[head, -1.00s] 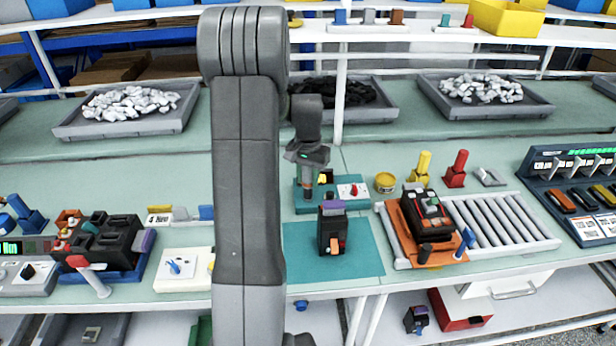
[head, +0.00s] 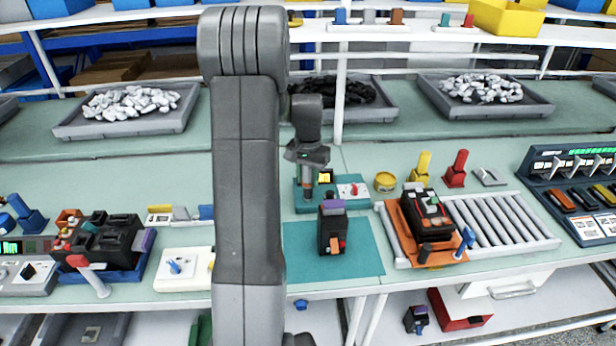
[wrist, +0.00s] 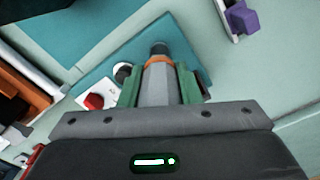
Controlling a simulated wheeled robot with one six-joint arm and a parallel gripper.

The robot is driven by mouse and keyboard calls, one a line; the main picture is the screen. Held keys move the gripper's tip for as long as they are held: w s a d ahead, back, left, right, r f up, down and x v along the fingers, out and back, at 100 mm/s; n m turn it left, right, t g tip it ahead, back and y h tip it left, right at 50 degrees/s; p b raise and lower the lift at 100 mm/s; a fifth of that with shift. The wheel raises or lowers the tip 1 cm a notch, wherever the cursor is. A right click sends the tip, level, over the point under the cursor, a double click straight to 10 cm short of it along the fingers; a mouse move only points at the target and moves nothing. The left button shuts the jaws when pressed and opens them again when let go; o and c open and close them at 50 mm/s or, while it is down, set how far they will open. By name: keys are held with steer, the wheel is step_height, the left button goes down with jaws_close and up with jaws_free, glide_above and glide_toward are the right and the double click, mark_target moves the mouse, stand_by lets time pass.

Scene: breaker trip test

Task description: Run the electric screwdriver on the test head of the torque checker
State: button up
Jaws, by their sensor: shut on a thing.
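My gripper (head: 308,178) is above the checker's left part, pointing down. It is shut on the electric screwdriver (wrist: 156,88), a grey cylinder with an orange ring and a dark lower end, held between green pads. The screwdriver (head: 309,190) looks upright.
A black breaker (head: 331,238) stands on a teal mat (head: 365,262) in front of the checker. To the right are a yellow tin (head: 385,182) and a roller conveyor (head: 510,228) bearing an orange fixture. My arm hides the bench to the left.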

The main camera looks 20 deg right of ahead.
steer(key=shift+r+p, duration=2.05)
steer(key=shift+r, duration=1)
